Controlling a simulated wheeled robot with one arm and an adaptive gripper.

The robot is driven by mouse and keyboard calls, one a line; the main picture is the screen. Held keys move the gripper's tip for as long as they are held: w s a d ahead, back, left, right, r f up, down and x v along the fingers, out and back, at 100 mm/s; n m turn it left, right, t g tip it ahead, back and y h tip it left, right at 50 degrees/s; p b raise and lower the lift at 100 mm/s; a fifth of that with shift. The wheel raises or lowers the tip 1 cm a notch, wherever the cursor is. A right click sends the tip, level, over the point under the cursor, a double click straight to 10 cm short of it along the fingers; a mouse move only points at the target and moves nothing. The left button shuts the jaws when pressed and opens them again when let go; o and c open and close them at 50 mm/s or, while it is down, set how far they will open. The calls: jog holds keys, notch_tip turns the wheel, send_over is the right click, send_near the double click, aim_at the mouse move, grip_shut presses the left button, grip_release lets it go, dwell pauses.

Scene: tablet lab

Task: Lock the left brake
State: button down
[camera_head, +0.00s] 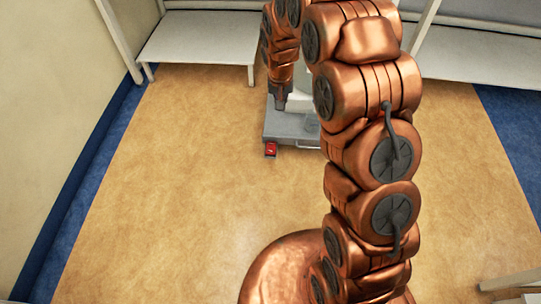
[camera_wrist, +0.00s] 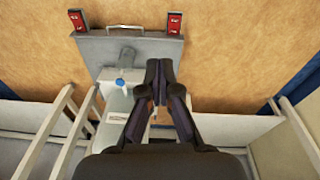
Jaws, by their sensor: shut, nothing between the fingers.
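A grey wheeled base (camera_head: 285,130) stands on the floor, partly hidden behind my arm. A red brake pedal (camera_head: 270,150) sits at its near left corner in the head view. In the wrist view the base (camera_wrist: 140,48) shows two red pedals: one at the right (camera_wrist: 173,23), one at the left (camera_wrist: 82,21), with a handle between them. The wrist view looks turned round, so its right pedal seems to be the head view's left one. My gripper (camera_wrist: 158,68) is shut and empty above the base, apart from both pedals. It shows small in the head view (camera_head: 280,100).
A white and grey column with a blue knob (camera_wrist: 119,82) rises from the base close beside my gripper. A white bench (camera_head: 200,38) stands behind at the left, another (camera_head: 475,55) at the right. The tan floor (camera_head: 180,180) in front is clear.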

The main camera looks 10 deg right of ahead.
jog(key=m+t+b, duration=0.1)
jog(key=b, duration=0.9)
send_over(271, 152)
jog(key=s, duration=0.2)
jog(key=s+a+x, duration=0.1)
jog(key=s+x, duration=0.1)
jog(key=x, duration=1.1)
jog(key=s+a+f+x, duration=0.1)
jog(key=s+x, duration=0.2)
jog(key=x, duration=1.1)
jog(key=shift+w+a+f, duration=0.2)
jog(key=shift+a+f, duration=0.1)
jog(key=shift+f, duration=0.1)
jog(key=b+x, duration=0.1)
jog(key=x, duration=0.3)
jog(key=b+x, duration=0.2)
jog(key=x, duration=0.2)
jog(key=s+b+x, duration=0.1)
jog(key=x, duration=0.4)
jog(key=shift+a+f, duration=0.15)
jog(key=shift+a, duration=0.05)
jog(key=shift+f+b, duration=0.3)
jog(key=shift+s, duration=0.1)
jog(key=shift+s+f+p, duration=0.1)
jog(key=shift+f+p, duration=0.3)
jog(key=shift+p, duration=0.15)
jog(key=shift+r, duration=0.15)
